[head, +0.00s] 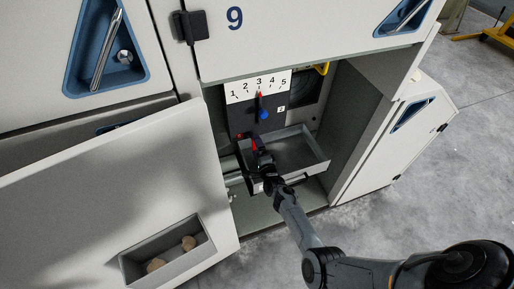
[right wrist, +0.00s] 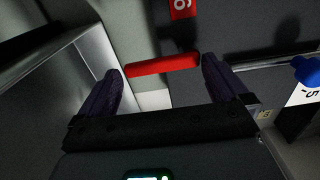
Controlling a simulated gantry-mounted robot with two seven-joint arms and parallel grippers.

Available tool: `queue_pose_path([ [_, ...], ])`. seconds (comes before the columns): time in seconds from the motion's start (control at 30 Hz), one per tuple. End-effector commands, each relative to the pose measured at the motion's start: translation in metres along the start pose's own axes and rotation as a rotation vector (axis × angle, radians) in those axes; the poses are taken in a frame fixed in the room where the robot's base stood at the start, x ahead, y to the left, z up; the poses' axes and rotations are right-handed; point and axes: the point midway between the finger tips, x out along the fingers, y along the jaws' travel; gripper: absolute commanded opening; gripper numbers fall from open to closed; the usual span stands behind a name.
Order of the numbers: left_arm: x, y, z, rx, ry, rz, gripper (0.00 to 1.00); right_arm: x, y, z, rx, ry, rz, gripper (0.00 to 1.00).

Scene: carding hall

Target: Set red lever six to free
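The red lever (right wrist: 162,65) is a short red bar, seen in the right wrist view between the two fingers of my right gripper (right wrist: 165,82). The fingers are apart, one beyond each end of the bar, and I see no clear contact. A red tag (right wrist: 182,8) with a white numeral, seen turned over, sits near it. In the head view the lever (head: 253,144) shows just above my right gripper (head: 262,158), inside the open cabinet. I cannot read the lever's setting. My left gripper is not in view.
A dial plate (head: 258,85) numbered 1 to 5 has a red pointer near 3 and a blue knob (head: 264,115). A grey tray (head: 318,165) sits right of the lever. An open door (head: 110,190) with a pocket (head: 128,266) stands left. Cabinet walls (head: 358,120) bound the right.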

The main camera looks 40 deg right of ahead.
Motion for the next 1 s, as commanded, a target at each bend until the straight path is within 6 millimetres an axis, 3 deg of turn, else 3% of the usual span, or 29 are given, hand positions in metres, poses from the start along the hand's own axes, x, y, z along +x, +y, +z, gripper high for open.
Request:
queue_pose_path([
  [0.27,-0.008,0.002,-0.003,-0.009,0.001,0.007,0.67,-0.013,0.0,0.0,-0.002,0.0,0.004,1.0],
  [0.7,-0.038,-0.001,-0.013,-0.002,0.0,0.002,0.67,-0.084,-0.002,0.0,-0.001,0.001,0.002,1.0],
  [1.0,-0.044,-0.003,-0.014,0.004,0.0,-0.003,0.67,-0.106,-0.001,0.0,0.0,0.0,0.0,1.0],
])
